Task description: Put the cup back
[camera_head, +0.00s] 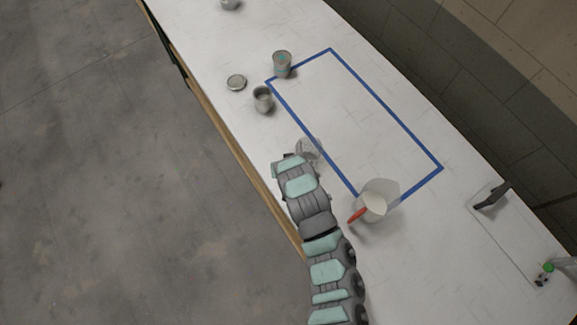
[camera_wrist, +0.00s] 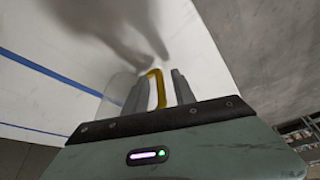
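A clear cup (camera_head: 309,151) stands on the white table at the end of my arm, beside the lower left side of the blue tape outline. In the wrist view its faint clear wall (camera_wrist: 119,86) shows at the left, with a yellow handle (camera_wrist: 159,90) beside it. My gripper (camera_wrist: 159,78) has its fingers on either side of the yellow handle. A gap shows between the handle and the right finger, so the gripper looks open. In the head view my gripper (camera_head: 297,157) is mostly hidden by my arm.
A blue tape rectangle (camera_head: 385,103) marks the table. A grey cup (camera_head: 263,100), a round lid (camera_head: 236,82) and a can (camera_head: 282,65) stand near its upper left. A clear jug (camera_head: 378,203) with white contents and a red-handled tool (camera_head: 358,214) stands at its lower corner.

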